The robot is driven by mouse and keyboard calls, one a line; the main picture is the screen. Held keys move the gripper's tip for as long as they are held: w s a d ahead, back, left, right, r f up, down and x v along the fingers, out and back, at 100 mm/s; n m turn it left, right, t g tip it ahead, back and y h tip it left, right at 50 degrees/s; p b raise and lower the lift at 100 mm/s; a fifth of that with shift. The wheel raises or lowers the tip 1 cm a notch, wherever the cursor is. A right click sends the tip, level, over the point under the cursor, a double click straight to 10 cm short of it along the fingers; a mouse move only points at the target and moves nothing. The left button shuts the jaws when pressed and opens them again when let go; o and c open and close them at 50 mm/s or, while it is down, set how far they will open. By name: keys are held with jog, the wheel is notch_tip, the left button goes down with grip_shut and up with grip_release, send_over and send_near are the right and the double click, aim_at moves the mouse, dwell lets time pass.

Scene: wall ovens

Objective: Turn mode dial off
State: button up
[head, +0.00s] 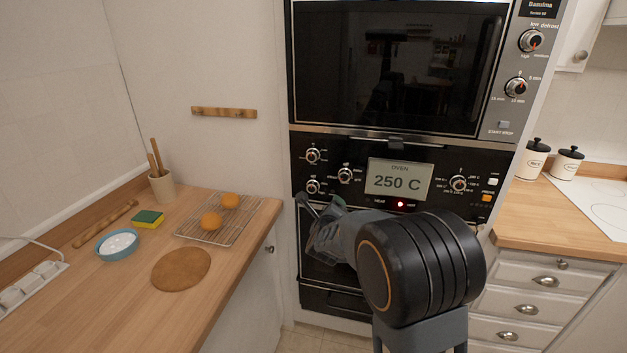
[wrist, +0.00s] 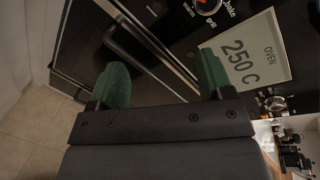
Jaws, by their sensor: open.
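The mode dial (head: 346,174) is a silver knob on the black oven panel, just left of the oven display (head: 400,180), which reads 250 C. In the wrist view the dial (wrist: 209,4) is cut off by the top edge, with a red mark and the labels bake, grill and warm beside it. Its exact setting is too small to tell. My gripper (head: 324,222) is in front of the oven door's top, below and left of the dial and apart from it. In the wrist view its green-padded fingers (wrist: 164,70) are spread wide with nothing between them.
The oven door handle (wrist: 140,45) runs close to my fingers. Other knobs sit at the panel's left (head: 312,155) and right (head: 458,183). A microwave (head: 385,65) is above. The left counter holds a rack (head: 190,232) with oranges and a blue bowl (head: 117,245).

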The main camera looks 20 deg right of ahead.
aim_at(343, 177)
jog(key=w+d+r+m+h+p, duration=0.1)
jog(key=w+d+m, duration=0.1)
jog(key=w, duration=0.2)
jog(key=w+d+r+m+h+p, duration=0.1)
jog(key=w+d+m, duration=0.1)
jog(key=w+d, duration=0.1)
jog(key=w+d+r+m+t+p, duration=0.1)
jog(key=w+d+r+m+p, duration=0.1)
jog(key=w+d, duration=0.1)
jog(key=shift+w+d+h, duration=0.15)
jog(key=shift+w+h, duration=0.25)
jog(key=shift+w, duration=0.5)
jog(key=c, duration=0.9)
